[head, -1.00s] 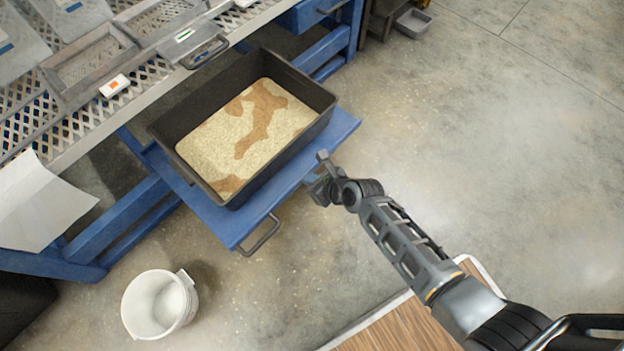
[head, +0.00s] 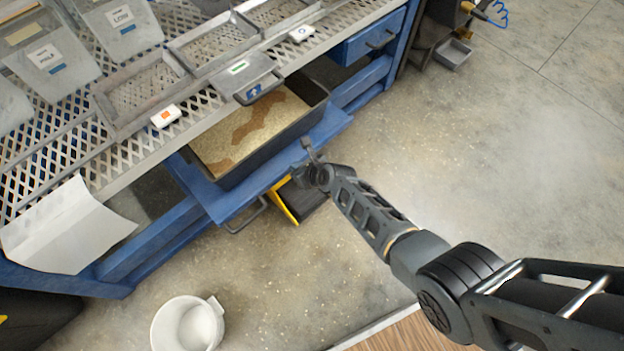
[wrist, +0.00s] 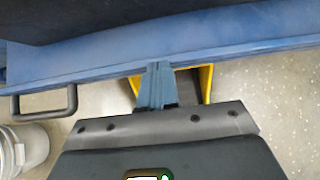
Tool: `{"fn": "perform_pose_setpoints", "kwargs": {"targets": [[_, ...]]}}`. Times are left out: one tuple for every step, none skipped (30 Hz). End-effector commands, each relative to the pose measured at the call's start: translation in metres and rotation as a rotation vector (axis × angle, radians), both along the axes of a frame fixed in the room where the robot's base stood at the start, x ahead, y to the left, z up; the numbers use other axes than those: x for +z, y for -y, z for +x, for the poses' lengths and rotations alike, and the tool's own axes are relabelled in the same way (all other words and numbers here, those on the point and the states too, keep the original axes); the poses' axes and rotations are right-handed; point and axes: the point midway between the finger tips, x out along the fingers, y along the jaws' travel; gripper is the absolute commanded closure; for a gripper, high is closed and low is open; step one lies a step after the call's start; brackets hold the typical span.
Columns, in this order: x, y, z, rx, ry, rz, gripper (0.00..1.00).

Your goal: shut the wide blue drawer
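The wide blue drawer (head: 222,203) sticks out partway from under the bench. It carries a black tub (head: 262,158) with tan and brown material; the tub's back part is hidden under the bench top. The drawer's dark handle (head: 244,217) is on the left part of its front; it also shows in the wrist view (wrist: 45,103). My gripper (head: 309,160) is at the drawer's front edge, right of the handle. In the wrist view its fingers (wrist: 158,75) look close together against the blue front, with nothing seen between them.
A white bucket (head: 190,325) stands on the floor at front left. A yellow-edged black object (head: 288,203) lies on the floor below the drawer. The mesh bench top (head: 60,140) holds trays and bins. A smaller blue drawer (head: 368,37) is at right. The floor to the right is clear.

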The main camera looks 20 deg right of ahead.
Motion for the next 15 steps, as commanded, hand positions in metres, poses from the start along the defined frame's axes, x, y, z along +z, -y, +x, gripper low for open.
{"fn": "perform_pose_setpoints", "kwargs": {"targets": [[-0.002,-0.006,0.014,0.003,0.002,0.001,1.0],[-0.003,-0.008,0.021,0.003,0.001,0.0,1.0],[-0.003,-0.011,0.029,0.004,0.001,0.001,1.0],[-0.004,-0.013,0.035,0.004,0.001,0.001,1.0],[-0.003,-0.014,0.041,0.002,0.001,0.001,1.0],[-0.004,-0.017,0.048,0.002,0.0,0.002,1.0],[-0.004,-0.019,0.053,0.003,0.0,0.001,1.0],[-0.004,-0.02,0.058,0.002,0.0,0.002,1.0],[-0.004,-0.022,0.064,0.001,0.0,0.001,1.0],[-0.003,-0.023,0.069,0.001,0.001,0.002,1.0],[-0.004,-0.024,0.072,0.002,0.0,0.001,1.0],[-0.003,-0.026,0.077,0.002,0.0,0.001,1.0],[-0.003,-0.027,0.08,0.002,0.0,0.001,1.0],[-0.003,-0.028,0.083,0.002,-0.001,0.0,1.0],[-0.003,-0.029,0.087,0.002,-0.001,0.0,1.0]]}}
